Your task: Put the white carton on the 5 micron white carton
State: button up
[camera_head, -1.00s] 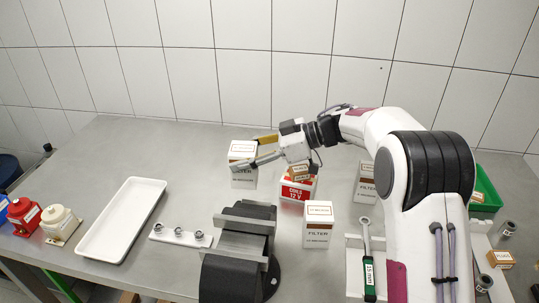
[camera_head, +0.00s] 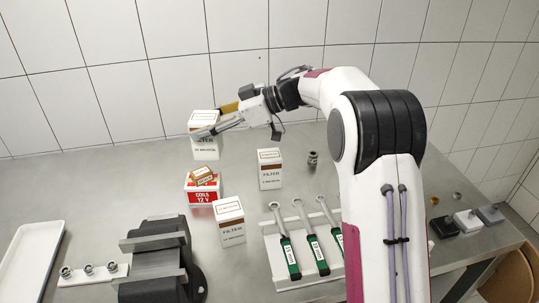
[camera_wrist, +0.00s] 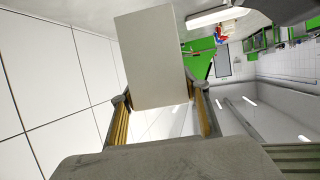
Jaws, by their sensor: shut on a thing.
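My gripper (camera_head: 224,120) is at the back left in the head view, shut on a white carton (camera_head: 205,148) marked FILTER. The carton appears raised, above and behind the red coil box. It also fills the upper middle of the wrist view (camera_wrist: 152,60), between my fingers. Two similar white FILTER cartons stand upright on the table: one at the middle (camera_head: 270,172) and one nearer the front (camera_head: 230,224). Their micron numbers are too small to read, so I cannot tell which is the 5 micron one.
A red coil box (camera_head: 202,194) with a small brown-and-white box (camera_head: 202,176) on it stands left of the cartons. A vise (camera_head: 158,262) is in front, with a white tray (camera_head: 30,262) at the left. Several wrenches (camera_head: 311,255) lie on a rack at the right.

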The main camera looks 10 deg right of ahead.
jog(key=w+d+r+m+t+h, duration=0.1)
jog(key=d+r+m+t, duration=0.1)
jog(key=d, duration=0.6)
jog(key=w+d+r+m+t+h, duration=0.2)
jog(key=d+m+t, duration=0.2)
jog(key=d, duration=0.5)
jog(key=shift+w+r, duration=0.2)
jog(key=shift+w, duration=0.05)
jog(key=shift+f, duration=2.5)
jog(key=shift+f, duration=2.55)
jog(key=shift+f, duration=0.1)
jog(key=o, duration=1.2)
jog(key=shift+o, duration=0.2)
jog(key=shift+h, duration=0.3)
